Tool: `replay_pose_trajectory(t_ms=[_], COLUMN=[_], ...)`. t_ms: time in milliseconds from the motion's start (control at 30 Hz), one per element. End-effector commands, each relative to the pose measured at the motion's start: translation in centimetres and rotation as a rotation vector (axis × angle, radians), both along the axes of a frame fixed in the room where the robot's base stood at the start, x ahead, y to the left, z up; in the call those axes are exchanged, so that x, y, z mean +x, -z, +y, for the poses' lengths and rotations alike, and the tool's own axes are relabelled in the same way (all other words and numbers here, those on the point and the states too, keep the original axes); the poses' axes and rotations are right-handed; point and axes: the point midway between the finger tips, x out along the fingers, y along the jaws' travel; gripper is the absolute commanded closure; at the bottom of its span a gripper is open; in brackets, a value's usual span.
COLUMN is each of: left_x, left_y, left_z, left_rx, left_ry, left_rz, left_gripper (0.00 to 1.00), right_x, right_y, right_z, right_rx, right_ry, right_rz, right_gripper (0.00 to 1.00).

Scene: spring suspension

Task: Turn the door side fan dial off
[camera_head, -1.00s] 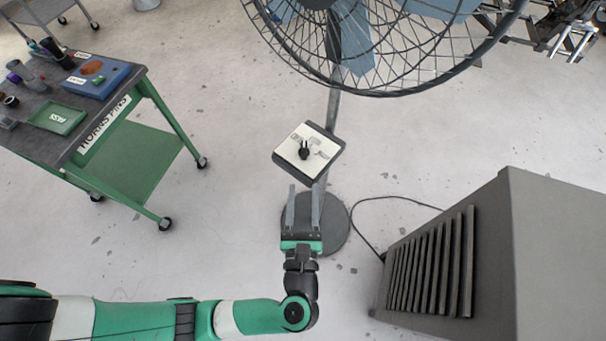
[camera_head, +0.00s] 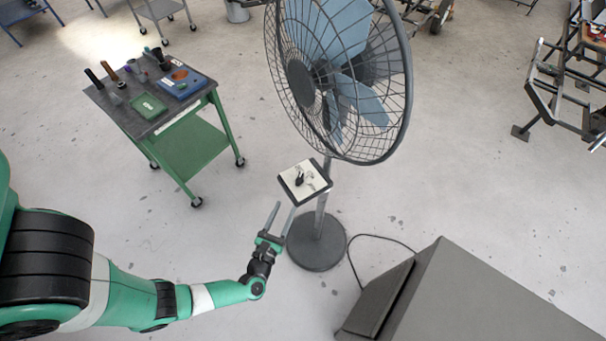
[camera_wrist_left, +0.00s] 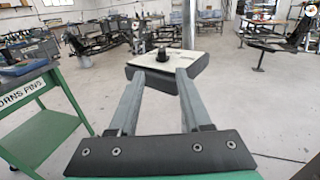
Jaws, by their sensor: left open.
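The fan (camera_head: 335,80) stands on a pole with a round dark base (camera_head: 316,243). Its control box (camera_head: 305,182) is fixed to the pole, with a pale face and a black dial (camera_head: 299,180). In the left wrist view the dial (camera_wrist_left: 162,54) stands up from the box face, beyond the fingertips. My left gripper (camera_head: 282,206) is open and empty, just short of the box at its lower left. In the left wrist view its two fingers (camera_wrist_left: 160,75) point at the box's near edge; whether they touch it I cannot tell. My right gripper is out of view.
A green cart (camera_head: 188,150) with tools and trays stands to the left. A large grey box-shaped unit (camera_head: 470,300) stands at the lower right. A cable (camera_head: 375,237) runs over the floor from the fan base. Floor between cart and fan is clear.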

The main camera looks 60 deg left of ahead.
Motion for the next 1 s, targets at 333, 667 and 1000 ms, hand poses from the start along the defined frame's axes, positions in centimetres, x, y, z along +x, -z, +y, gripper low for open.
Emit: replay_pose_trajectory(t_ms=[333,667,1000], left_x=[1.9,7.1,8.4], left_y=[0.1,0.2,0.1], left_z=[1.9,6.9,8.2], left_rx=[-0.001,0.001,0.000], left_ry=[-0.008,-0.004,0.000], left_rz=[-0.006,-0.006,-0.004], left_gripper=[0.51,0.51,0.51], right_x=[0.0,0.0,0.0], right_y=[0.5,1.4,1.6], right_z=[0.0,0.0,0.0], right_rx=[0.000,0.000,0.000], right_ry=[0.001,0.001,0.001], right_rz=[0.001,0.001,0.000], right_gripper=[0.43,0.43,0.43])
